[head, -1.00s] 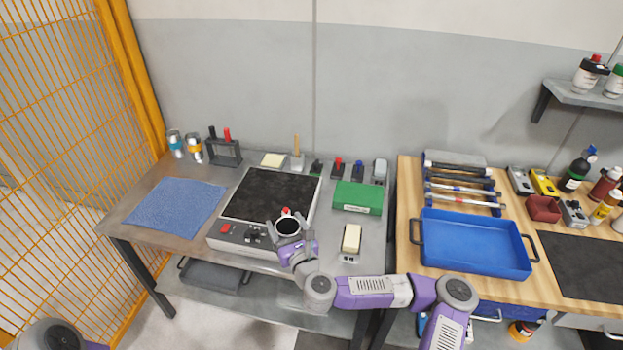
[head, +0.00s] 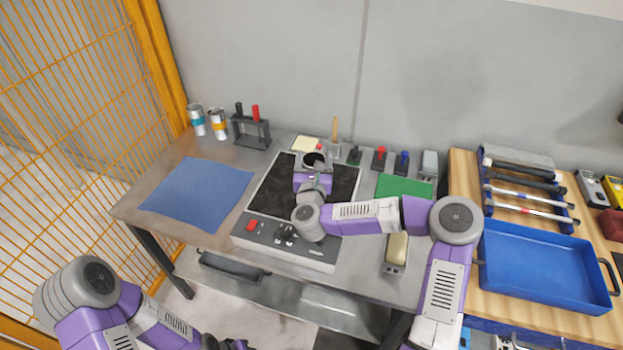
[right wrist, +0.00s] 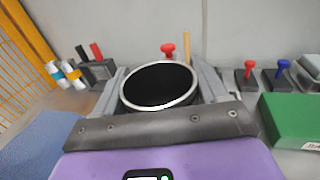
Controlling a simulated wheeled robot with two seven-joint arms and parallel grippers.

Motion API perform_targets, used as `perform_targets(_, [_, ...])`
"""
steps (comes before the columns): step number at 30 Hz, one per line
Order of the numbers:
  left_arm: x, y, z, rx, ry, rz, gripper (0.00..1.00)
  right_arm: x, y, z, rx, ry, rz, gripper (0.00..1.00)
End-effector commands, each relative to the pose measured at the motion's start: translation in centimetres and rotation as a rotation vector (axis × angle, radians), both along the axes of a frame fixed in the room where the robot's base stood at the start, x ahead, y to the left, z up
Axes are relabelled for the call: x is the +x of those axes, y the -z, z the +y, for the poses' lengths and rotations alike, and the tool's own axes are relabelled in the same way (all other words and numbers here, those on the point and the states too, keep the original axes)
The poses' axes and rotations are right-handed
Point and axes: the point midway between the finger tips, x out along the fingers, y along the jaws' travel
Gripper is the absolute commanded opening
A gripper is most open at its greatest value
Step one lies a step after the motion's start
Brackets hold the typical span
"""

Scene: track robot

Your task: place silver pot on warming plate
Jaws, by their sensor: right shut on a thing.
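The silver pot (right wrist: 158,86) has a pale metal rim and a dark inside, and it sits upright between the fingers of my right gripper. In the head view the pot (head: 315,160) shows over the far part of the warming plate's black top (head: 344,183). The plate has a pale base with a red button and dark knobs at its front. My right gripper (head: 315,163) is shut on the pot. Whether the pot's underside touches the plate is hidden. My left arm shows at the lower left, but its gripper cannot be made out clearly.
A blue cloth (head: 198,194) lies left of the plate. A green box (head: 404,187) is to the right. Cans (head: 217,124), a dark rack (head: 250,130) and several stamps (head: 380,158) stand along the back. A blue tray (head: 545,268) is on the wooden table.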

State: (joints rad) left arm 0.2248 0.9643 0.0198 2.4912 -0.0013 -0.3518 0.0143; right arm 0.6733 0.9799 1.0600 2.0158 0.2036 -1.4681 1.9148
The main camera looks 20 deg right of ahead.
Motion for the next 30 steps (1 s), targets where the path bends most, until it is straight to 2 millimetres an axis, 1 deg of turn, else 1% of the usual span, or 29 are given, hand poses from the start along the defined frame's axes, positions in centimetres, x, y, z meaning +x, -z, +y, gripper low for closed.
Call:
perform_targets(1, [0.0,0.5,0.0,0.000,0.000,0.000,0.43,0.0,1.0,0.0,0.000,0.000,0.000,0.38])
perform_targets(5, [0.0,0.8,0.0,0.000,0.000,0.000,0.43,0.0,2.1,0.0,0.000,0.000,0.000,0.38])
perform_targets(8, [0.0,1.3,0.0,0.000,0.000,0.000,0.43,0.0,3.5,0.0,-0.001,-0.001,0.000,0.38])
perform_targets(10, [0.0,1.8,0.0,0.000,0.000,-0.001,0.43,0.0,4.9,0.0,0.000,-0.001,0.002,0.38])
perform_targets(13, [0.0,2.2,0.0,0.000,0.000,-0.001,0.43,0.0,6.2,0.0,0.000,-0.001,0.000,0.38])
perform_targets(15, [0.0,2.2,0.0,0.000,0.000,-0.001,0.43,0.0,6.4,0.0,-0.001,-0.001,-0.002,0.38])
perform_targets(21, [0.0,2.1,0.0,0.000,0.000,-0.001,0.43,0.0,6.2,0.0,-0.001,-0.001,-0.002,0.38])
perform_targets(25, [0.0,2.5,0.0,0.000,0.000,-0.001,0.43,0.0,6.7,0.0,-0.001,-0.001,-0.002,0.38])
perform_targets(26, [0.0,2.4,0.0,0.000,0.000,-0.001,0.43,0.0,6.6,0.0,0.000,-0.001,-0.001,0.77])
perform_targets(30, [0.0,2.4,0.0,0.000,0.000,-0.001,0.43,0.0,6.5,0.0,-0.001,-0.001,-0.001,0.98])
